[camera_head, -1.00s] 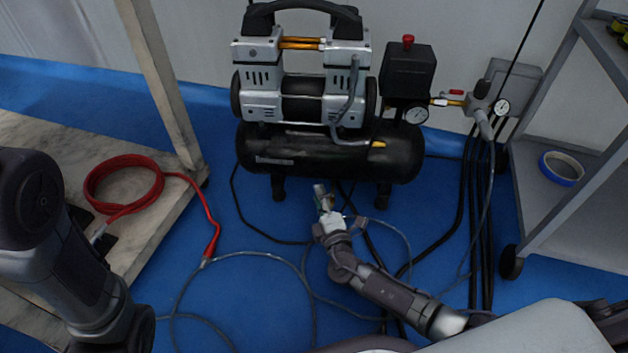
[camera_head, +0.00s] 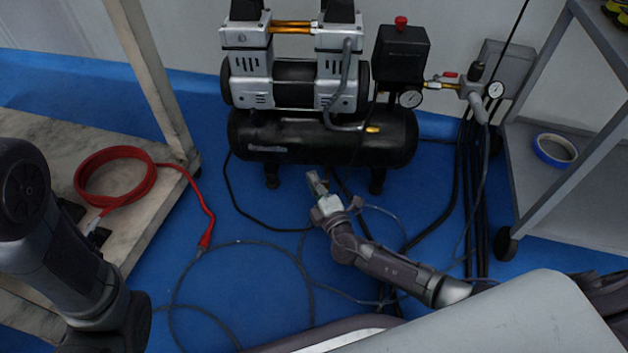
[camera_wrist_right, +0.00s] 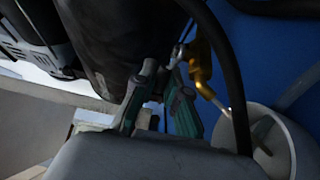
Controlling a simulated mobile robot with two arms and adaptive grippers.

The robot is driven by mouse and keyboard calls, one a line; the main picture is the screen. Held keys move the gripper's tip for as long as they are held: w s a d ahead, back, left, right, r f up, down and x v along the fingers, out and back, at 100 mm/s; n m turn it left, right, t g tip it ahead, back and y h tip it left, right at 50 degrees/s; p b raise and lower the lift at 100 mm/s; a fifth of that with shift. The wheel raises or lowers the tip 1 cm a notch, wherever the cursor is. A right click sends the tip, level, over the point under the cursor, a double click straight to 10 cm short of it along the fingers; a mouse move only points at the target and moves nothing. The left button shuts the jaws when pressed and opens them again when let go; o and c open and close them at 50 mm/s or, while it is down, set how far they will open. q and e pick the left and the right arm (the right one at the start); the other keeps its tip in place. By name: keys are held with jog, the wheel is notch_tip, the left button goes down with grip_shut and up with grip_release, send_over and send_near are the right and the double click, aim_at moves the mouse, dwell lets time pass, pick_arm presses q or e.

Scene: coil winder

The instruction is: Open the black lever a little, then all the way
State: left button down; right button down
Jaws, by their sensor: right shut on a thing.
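The black compressor tank (camera_head: 330,143) stands on the floor at the back middle. My right gripper (camera_head: 316,183) reaches in low at the tank's front lower edge. In the right wrist view its two greenish-grey fingers (camera_wrist_right: 162,78) are close together under the dark tank, beside a brass valve fitting (camera_wrist_right: 199,62). They are shut on a small dark piece that appears to be the black lever; the fingers and shadow hide most of it. My left arm comes in at the left, but its gripper is out of view.
A pale round cup-like container (camera_wrist_right: 275,150) is close to the right of the fingers, and a black hose (camera_wrist_right: 228,75) crosses in front of it. A red hose (camera_head: 116,180) lies on the left bench. Cables loop over the blue floor. A grey cart (camera_head: 560,200) stands at right.

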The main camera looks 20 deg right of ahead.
jog(key=shift+s+n+g+y, duration=0.25)
jog(key=shift+n+g+y, duration=0.15)
jog(key=shift+n+y, duration=0.85)
jog(key=shift+m+y, duration=0.25)
jog(key=c, duration=1.2)
grip_release()
